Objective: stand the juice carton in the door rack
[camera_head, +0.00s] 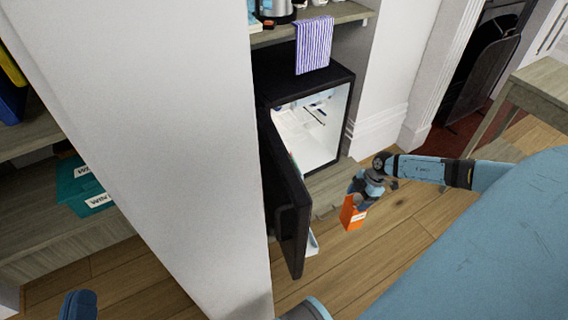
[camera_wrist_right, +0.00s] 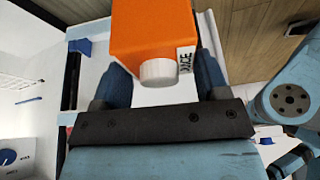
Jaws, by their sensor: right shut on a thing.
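The orange juice carton (camera_head: 352,214) is held in my right gripper (camera_head: 368,187), outside the open fridge door and to its right. In the right wrist view the orange carton (camera_wrist_right: 150,32) has a white cap (camera_wrist_right: 158,72) and sits between both blue fingers. The black fridge door (camera_head: 290,205) stands open. A pale edge of the door rack (camera_head: 313,243) shows low behind it; the rest is hidden. A dark blue part of my left gripper (camera_head: 78,305) shows at the bottom left; its fingertips cannot be made out.
The small fridge (camera_head: 345,110) has a lit white interior with shelves. A striped cloth (camera_head: 314,45) hangs from the shelf above. A white wall (camera_head: 150,110) stands left of the door. Wooden floor is clear right of the carton. A wooden table (camera_head: 545,85) is far right.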

